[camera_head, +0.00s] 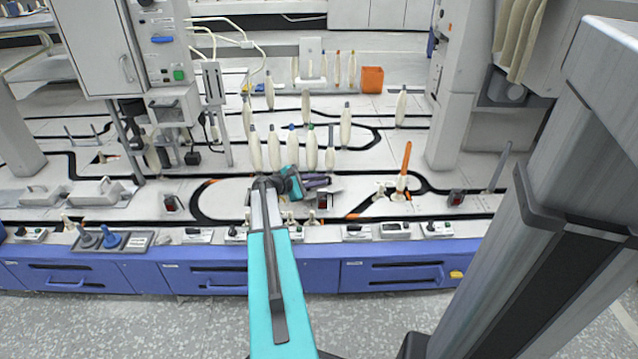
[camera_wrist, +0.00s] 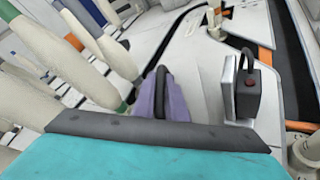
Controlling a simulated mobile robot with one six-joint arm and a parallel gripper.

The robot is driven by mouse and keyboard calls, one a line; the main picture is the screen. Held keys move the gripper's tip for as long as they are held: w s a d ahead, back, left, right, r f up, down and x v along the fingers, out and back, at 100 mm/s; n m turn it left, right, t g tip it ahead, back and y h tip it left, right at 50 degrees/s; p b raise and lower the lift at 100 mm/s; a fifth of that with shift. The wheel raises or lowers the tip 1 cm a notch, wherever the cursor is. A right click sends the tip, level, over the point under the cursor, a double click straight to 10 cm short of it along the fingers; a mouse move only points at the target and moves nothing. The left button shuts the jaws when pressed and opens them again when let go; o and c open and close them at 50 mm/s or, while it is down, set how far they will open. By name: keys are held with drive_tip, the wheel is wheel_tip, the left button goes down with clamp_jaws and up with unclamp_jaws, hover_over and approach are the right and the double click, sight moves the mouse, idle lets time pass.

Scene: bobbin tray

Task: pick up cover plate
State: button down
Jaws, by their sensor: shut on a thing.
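My gripper (camera_head: 318,182) is low over the middle of the bench, its purple fingers pointing right in the head view. In the wrist view the fingers (camera_wrist: 162,97) are closed around a narrow dark part, which I take to be the grip of the cover plate. A pale grey plate (camera_head: 334,189) shows just under and beside the fingertips in the head view. The fingers hide much of it, and I cannot tell whether it is clear of the bench.
Pale bobbins (camera_head: 293,151) stand close behind my gripper. A black box with a red button (camera_wrist: 247,92) is right of the fingers. An orange spindle (camera_head: 405,165) stands farther right. White blocks (camera_head: 98,192) lie at left; blue drawers (camera_head: 410,275) form the front.

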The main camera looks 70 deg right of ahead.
wheel_tip(320, 180, up, 16)
drive_tip(key=p, duration=0.5)
idle(0.5)
